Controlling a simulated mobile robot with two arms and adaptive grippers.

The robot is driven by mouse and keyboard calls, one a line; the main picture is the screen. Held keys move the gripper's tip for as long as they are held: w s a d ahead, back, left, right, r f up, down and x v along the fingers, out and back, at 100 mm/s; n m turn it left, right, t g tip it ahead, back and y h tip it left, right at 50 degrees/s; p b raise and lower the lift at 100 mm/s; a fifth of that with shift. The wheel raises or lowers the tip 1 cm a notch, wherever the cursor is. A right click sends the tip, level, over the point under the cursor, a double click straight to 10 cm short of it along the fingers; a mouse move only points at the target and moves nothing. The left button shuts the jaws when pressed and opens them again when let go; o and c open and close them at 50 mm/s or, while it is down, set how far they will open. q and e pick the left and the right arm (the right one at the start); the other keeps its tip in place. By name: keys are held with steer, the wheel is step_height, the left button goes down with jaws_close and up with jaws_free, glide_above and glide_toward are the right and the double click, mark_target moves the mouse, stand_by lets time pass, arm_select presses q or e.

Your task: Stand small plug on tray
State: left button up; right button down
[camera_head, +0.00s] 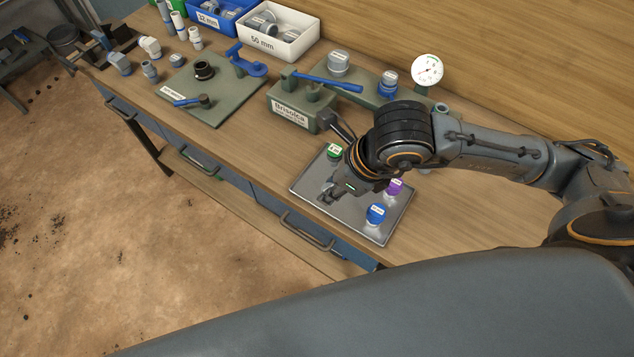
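The grey metal tray (368,228) lies near the front edge of the workbench. On it stand a green-topped plug (334,152), a purple-topped plug (394,187) and a blue-topped plug (376,214). I cannot tell which plug is the small one. My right gripper (327,195) is low over the left-middle part of the tray, between the green plug and the blue plug. Its fingers are dark and small, so I cannot tell whether they are open, shut or holding something. My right wrist hides part of the tray. My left gripper is not in view.
Behind the tray is a green manifold block (295,108) with a blue lever, and a pressure gauge (427,70) stands further right. A green board (215,105) with fittings lies left. White (285,45) and blue (203,15) bins stand at the back. Bench right of the tray is clear.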

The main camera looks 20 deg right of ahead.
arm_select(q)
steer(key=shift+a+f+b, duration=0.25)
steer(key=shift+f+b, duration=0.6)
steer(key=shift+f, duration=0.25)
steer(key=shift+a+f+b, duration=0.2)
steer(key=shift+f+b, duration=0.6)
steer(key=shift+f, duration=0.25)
arm_select(e)
steer(key=shift+w+d+f, duration=0.1)
steer(key=shift+w+f, duration=2.35)
steer(key=shift+f, duration=0.3)
steer(key=shift+w+d+f, duration=0.1)
steer(key=shift+w+f, duration=2.35)
steer(key=shift+f, duration=0.3)
steer(key=shift+a+f, duration=0.1)
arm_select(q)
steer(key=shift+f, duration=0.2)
arm_select(e)
steer(key=c, duration=1.1)
jaws_free()
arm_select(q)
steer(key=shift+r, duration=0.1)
